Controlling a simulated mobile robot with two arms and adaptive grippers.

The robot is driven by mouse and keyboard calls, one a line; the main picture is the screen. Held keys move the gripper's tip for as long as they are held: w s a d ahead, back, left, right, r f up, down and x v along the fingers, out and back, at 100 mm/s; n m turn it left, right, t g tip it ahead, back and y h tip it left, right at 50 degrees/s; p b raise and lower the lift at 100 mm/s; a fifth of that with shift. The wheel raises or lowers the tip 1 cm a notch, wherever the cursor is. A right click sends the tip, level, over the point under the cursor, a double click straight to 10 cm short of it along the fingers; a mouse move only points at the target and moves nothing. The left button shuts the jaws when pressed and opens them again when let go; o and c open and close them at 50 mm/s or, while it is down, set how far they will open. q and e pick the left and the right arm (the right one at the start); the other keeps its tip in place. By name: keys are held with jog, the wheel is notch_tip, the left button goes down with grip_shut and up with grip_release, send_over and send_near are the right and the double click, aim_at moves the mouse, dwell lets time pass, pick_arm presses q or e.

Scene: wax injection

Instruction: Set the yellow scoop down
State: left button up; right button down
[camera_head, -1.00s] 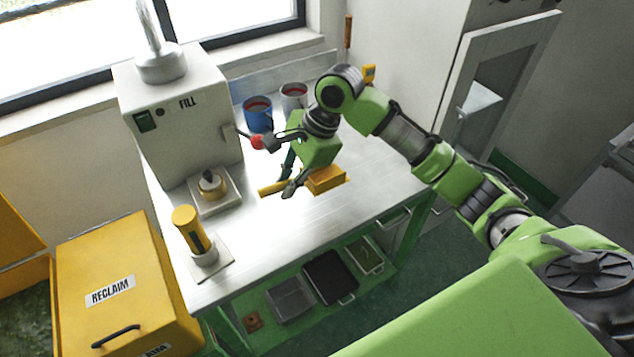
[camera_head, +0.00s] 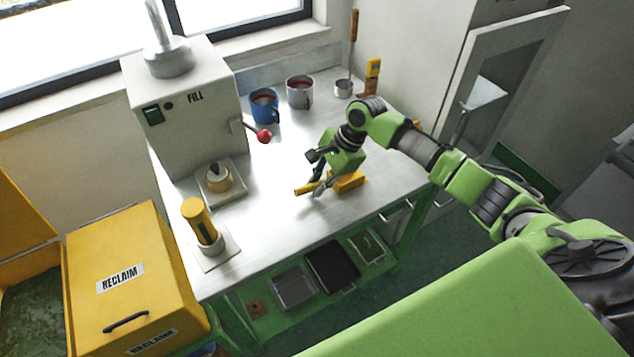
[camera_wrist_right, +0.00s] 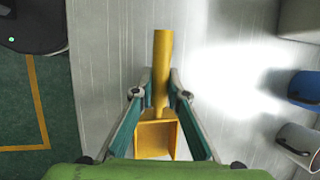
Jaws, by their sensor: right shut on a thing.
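The yellow scoop (camera_head: 348,182) is in my right gripper (camera_head: 319,184), low over the front part of the metal table (camera_head: 270,218). Its handle points left and its square bowl lies to the right. In the right wrist view, the scoop (camera_wrist_right: 162,60) runs between the two fingers of the right gripper (camera_wrist_right: 160,94), which are shut on it near where handle and bowl join. The bowl is at the near end, toward my palm. I cannot tell whether the scoop touches the tabletop. My left gripper is not in view.
The FILL machine (camera_head: 190,115) with a red-knobbed lever (camera_head: 264,136) stands left. A blue mug (camera_head: 264,105) and grey mug (camera_head: 299,92) stand behind. A yellow cylinder (camera_head: 200,219) stands front left. The yellow RECLAIM bin (camera_head: 160,285) is beside the table. Tabletop around the scoop is clear.

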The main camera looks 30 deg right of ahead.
jog(key=c, duration=2)
grip_release()
jog(key=shift+f, duration=0.1)
jog(key=b+v, duration=0.1)
jog(key=v, duration=1.1)
jog(key=shift+a, duration=0.1)
